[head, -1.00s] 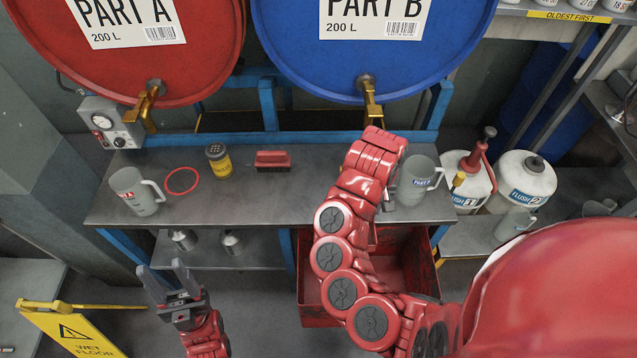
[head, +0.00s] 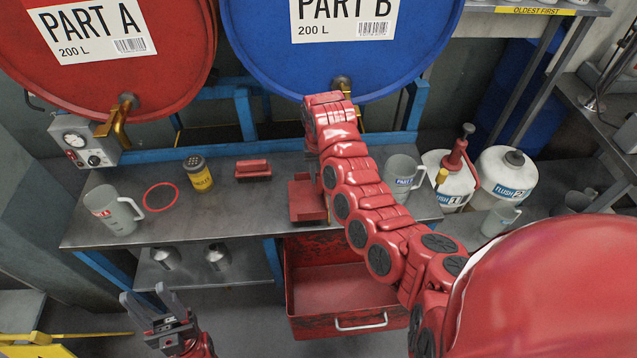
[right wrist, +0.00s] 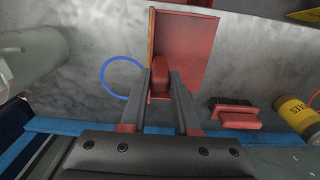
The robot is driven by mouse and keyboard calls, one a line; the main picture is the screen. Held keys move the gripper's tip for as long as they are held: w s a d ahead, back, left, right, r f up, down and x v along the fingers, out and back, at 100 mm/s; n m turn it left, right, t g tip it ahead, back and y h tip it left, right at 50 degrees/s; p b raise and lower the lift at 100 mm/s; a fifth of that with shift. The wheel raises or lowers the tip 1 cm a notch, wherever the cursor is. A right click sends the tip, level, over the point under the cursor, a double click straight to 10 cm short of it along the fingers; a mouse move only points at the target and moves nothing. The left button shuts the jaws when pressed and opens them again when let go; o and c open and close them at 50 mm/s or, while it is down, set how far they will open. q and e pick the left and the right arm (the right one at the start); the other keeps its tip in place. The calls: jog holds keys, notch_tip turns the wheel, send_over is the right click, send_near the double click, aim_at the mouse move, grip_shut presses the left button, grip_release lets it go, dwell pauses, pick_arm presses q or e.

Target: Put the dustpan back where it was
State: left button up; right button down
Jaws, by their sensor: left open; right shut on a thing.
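The red dustpan (head: 307,203) is over the front part of the grey bench, just left of my right arm, in the head view. In the right wrist view its pan (right wrist: 187,48) faces away from me, and my right gripper (right wrist: 159,84) is shut on its handle. Whether the dustpan touches the bench I cannot tell. The right fingers are hidden behind my arm in the head view. My left gripper (head: 150,306) is open and empty, low in front of the bench.
The bench (head: 225,215) holds a red brush (head: 252,170), a yellow shaker (head: 198,174), a red ring (head: 160,197), a left jug (head: 113,210) and a right jug (head: 402,178). A blue ring (right wrist: 104,78) shows in the wrist view.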

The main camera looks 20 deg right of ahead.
aim_at(319, 183)
jog(key=shift+w+a+r, duration=0.1)
jog(key=shift+w, duration=0.15)
notch_tip(319, 183, down, 3)
jog(key=shift+r+p, duration=0.1)
jog(key=shift+p, duration=0.85)
jog(key=shift+f, duration=0.35)
jog(key=shift+f, duration=0.1)
jog(key=shift+f, duration=0.15)
jog(key=c, duration=0.7)
grip_release()
jog(key=shift+o, duration=0.2)
